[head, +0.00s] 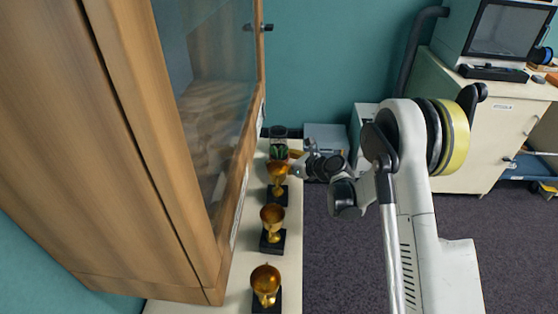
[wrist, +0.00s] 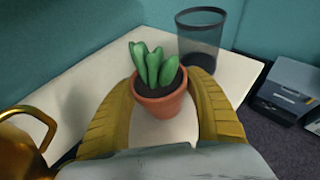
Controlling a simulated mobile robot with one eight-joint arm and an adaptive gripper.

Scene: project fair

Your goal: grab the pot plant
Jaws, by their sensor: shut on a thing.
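The pot plant (wrist: 158,100) has thick green leaves, dark soil and a terracotta pot. It sits upright between the two yellow fingers of my gripper (wrist: 164,88) in the wrist view, and the gripper is shut on the pot. In the head view the plant (head: 280,152) is small at the far end of the white shelf top, partly hidden behind a gold cup and my gripper (head: 302,160). I cannot tell whether the pot's base touches the white surface.
Gold trophy cups (head: 266,280) on black bases line the white surface (head: 238,272); one trophy (wrist: 20,140) is close at the left in the wrist view. A dark mesh holder (wrist: 200,40) stands just behind the plant. A wooden glass-door cabinet (head: 150,130) rises at left.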

